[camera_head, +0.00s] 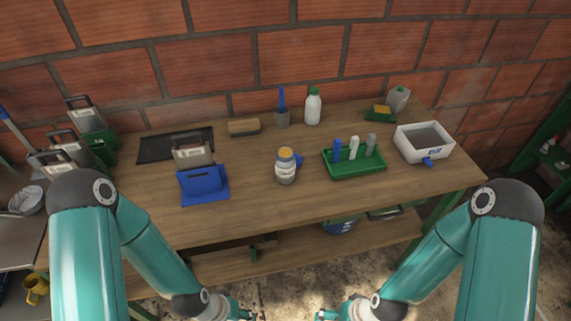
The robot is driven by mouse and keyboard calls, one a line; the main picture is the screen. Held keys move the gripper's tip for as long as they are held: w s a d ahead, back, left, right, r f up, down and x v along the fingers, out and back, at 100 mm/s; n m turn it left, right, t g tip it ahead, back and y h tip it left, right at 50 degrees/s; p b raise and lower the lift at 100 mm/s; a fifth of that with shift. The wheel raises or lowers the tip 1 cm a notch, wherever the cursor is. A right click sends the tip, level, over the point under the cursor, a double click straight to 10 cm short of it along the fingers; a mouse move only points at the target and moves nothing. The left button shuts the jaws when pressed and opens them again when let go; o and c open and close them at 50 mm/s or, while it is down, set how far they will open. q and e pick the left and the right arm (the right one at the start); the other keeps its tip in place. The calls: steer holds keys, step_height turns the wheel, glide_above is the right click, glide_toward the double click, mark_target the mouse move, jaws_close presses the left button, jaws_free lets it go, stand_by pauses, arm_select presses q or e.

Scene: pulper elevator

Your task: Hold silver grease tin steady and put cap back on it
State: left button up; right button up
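A silver-grey tin (285,174) with a pale label stands upright near the middle of the wooden workbench. Its top shows yellow-orange; I cannot tell whether this is grease in an open mouth or a lid. A small blue piece (298,158) shows at its right, partly hidden behind it; I cannot tell whether it is the cap or whether it touches the tin. My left gripper (246,314) and my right gripper (322,315) are low at the bottom edge, in front of the bench and well away from the tin. Both are cut off by the frame, so their opening is unclear.
A green tray (372,170) with several upright pieces is right of the tin. A blue holder (203,185) is left. The bench front before the tin is clear.

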stand_by(0.3)
steer(key=shift+c, duration=0.5)
steer(key=shift+f+b, duration=0.35)
steer(key=shift+b, duration=0.05)
steer(key=shift+c, duration=0.6)
steer(key=shift+w+f+b, duration=0.1)
steer(key=shift+f+b, duration=0.65)
